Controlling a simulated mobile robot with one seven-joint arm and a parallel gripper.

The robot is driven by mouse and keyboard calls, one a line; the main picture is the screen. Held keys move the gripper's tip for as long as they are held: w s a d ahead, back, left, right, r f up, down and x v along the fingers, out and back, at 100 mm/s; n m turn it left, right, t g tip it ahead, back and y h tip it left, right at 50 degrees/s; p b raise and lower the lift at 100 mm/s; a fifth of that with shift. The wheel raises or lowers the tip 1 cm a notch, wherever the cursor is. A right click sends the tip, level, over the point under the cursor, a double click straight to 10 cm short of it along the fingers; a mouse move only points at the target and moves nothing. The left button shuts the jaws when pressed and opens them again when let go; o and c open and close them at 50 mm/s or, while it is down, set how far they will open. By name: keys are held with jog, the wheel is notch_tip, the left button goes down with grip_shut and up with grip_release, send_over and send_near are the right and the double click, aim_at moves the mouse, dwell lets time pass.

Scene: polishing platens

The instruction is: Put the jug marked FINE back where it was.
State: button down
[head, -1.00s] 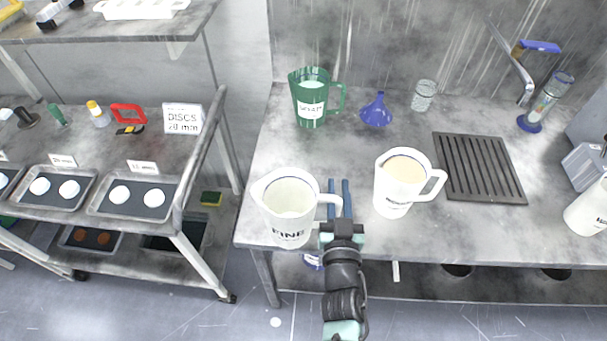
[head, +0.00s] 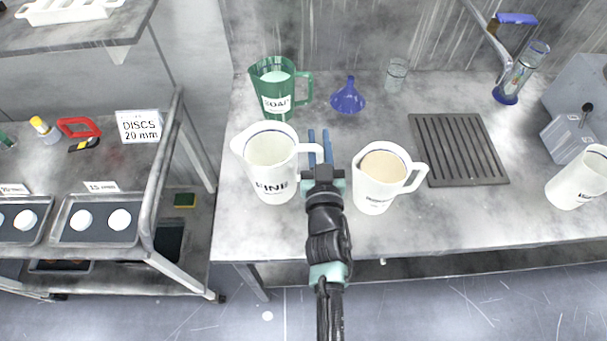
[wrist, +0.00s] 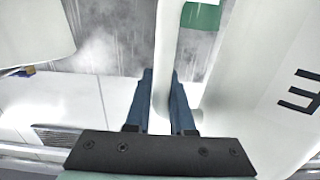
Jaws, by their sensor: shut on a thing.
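The white jug marked FINE (head: 268,160) is upright over the left part of the bench, with its handle (head: 308,149) to the right. My gripper (head: 319,140) is shut on that handle, its blue fingers on either side. In the wrist view the handle (wrist: 168,55) runs between the fingers, and the jug's wall (wrist: 275,75) with part of its lettering fills the right side. The inside of the jug looks pale. I cannot tell whether its base touches the bench or hangs just above.
A second white jug (head: 375,185) with tan contents stands close right of my gripper. Behind are a green SOAP jug (head: 276,92), a blue funnel (head: 347,98) and a glass (head: 396,75). A black drain grate (head: 458,150) lies to the right. Bench (head: 440,220) is clear in front.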

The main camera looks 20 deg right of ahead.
notch_tip(320, 180, down, 8)
jog(key=b, duration=0.4)
jog(key=shift+r+b, duration=0.2)
jog(key=shift+b, duration=0.15)
jog(key=c, duration=0.8)
grip_release()
jog(key=shift+f, duration=0.15)
jog(key=b+v, duration=0.4)
jog(key=v, duration=0.9)
jog(key=shift+w, duration=0.1)
